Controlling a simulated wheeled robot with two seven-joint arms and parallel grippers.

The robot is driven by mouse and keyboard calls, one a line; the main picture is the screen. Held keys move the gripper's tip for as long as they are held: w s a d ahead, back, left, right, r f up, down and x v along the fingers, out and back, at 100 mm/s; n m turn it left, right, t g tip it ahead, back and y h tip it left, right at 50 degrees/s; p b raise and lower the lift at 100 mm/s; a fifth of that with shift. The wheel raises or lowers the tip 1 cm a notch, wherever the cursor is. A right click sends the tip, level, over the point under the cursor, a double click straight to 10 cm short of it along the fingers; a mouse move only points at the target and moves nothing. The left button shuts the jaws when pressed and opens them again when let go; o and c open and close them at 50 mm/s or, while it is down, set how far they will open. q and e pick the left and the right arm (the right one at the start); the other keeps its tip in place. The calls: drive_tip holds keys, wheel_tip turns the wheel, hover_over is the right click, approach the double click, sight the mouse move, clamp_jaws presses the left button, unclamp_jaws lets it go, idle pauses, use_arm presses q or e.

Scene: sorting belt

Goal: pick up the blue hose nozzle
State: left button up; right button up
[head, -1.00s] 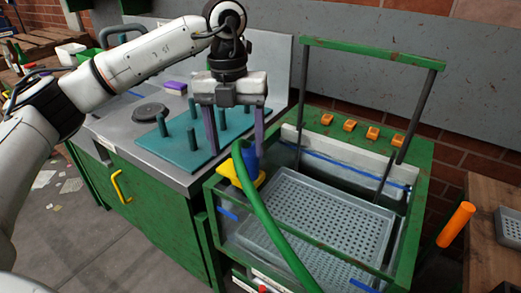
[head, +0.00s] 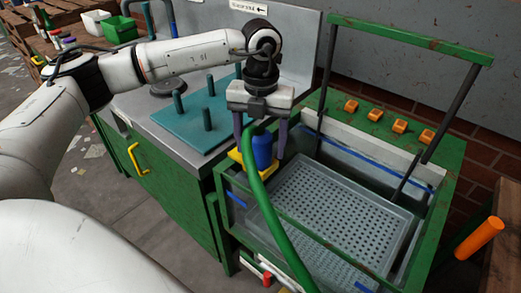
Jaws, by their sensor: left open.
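The blue hose nozzle (head: 262,150) stands upright in a yellow holder (head: 238,157) at the left rim of the green wash basin. A green hose (head: 262,196) runs past its left side and down to the front. My left gripper (head: 260,150) points down over the nozzle and is open, with one purple-grey finger on each side of the nozzle. I cannot tell whether the fingers touch it. The lower end of the nozzle is partly hidden by the hose and holder. My right gripper is not in view.
A grey perforated tray (head: 335,205) lies in the basin, under a raised green bar frame (head: 410,37). Orange buttons (head: 375,114) line the back rim. A teal peg board (head: 190,122) is on the metal counter to the left.

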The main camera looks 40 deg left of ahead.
use_arm(q)
drive_tip(key=shift+f, duration=0.6)
drive_tip(key=c, duration=1.2)
wheel_tip(320, 180, up, 10)
drive_tip(key=shift+r+b, duration=0.1)
drive_tip(key=shift+b, duration=0.35)
drive_tip(key=o, duration=0.5)
drive_tip(key=shift+c, duration=1.3)
